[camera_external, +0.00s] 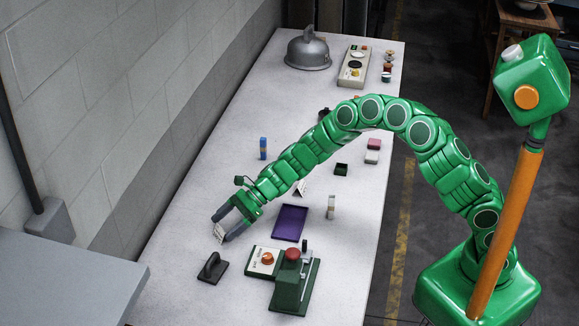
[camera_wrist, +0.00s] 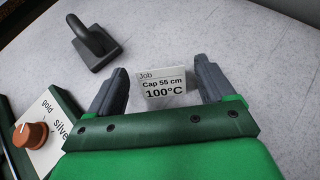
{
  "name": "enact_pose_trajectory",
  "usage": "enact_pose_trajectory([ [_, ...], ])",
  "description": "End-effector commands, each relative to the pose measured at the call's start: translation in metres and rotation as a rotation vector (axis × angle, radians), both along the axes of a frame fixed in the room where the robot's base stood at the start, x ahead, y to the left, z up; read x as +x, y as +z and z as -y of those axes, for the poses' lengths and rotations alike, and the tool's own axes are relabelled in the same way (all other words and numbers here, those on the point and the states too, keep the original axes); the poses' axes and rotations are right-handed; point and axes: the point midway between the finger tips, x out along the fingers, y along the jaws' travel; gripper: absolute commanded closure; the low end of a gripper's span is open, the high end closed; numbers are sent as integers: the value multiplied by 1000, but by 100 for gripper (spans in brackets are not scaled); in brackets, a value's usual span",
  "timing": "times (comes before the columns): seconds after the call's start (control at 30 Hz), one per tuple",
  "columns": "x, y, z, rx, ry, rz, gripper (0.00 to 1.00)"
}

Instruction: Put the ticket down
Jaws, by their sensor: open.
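In the external view the ticket (camera_external: 219,232) is small and partly among my fingers. My gripper (camera_wrist: 161,68) is open, with one grey finger on each side of the ticket and a gap visible at both sides. In the external view my gripper (camera_external: 222,227) is low over the table's near left part.
A dark block with a handle (camera_external: 211,268) lies just in front of my gripper. A knob box (camera_external: 262,262) marked gold and silver and a green press with a red knob (camera_external: 293,285) stand to the right. A purple tray (camera_external: 290,222) lies beyond them.

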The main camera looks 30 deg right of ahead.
Motion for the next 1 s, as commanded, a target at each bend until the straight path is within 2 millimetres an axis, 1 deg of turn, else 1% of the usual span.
enact_pose_trajectory([
  [0.1,1,3,2,0,-1,0,17],
  [0.23,1,9,12,1,-3,-1,17],
  [0.8,2,45,79,0,-2,0,17],
  [1.0,2,56,96,1,-1,0,17],
])
